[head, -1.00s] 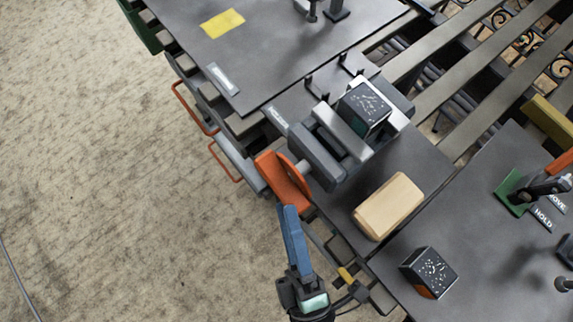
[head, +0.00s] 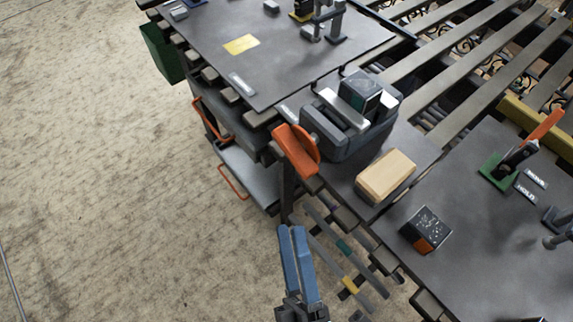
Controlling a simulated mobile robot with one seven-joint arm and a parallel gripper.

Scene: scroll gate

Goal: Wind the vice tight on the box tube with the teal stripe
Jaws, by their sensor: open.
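The grey vice (head: 345,140) stands on the dark bench right of centre in the head view. The box tube (head: 360,88), dark and speckled on top with some teal on its side, stands at the vice jaws. I cannot tell whether both jaws touch it. The vice's orange handle (head: 296,150) sticks out at the bench's left edge. My gripper (head: 291,230), with blue fingers, is open and empty below the handle in the picture, apart from it. The fingers are seen almost edge-on.
A wooden block (head: 386,175) lies in front of the vice. Another speckled box tube with an orange side (head: 427,230) stands on the right-hand plate. A green-based clamp (head: 497,172) with an orange lever is further right. The floor on the left is clear.

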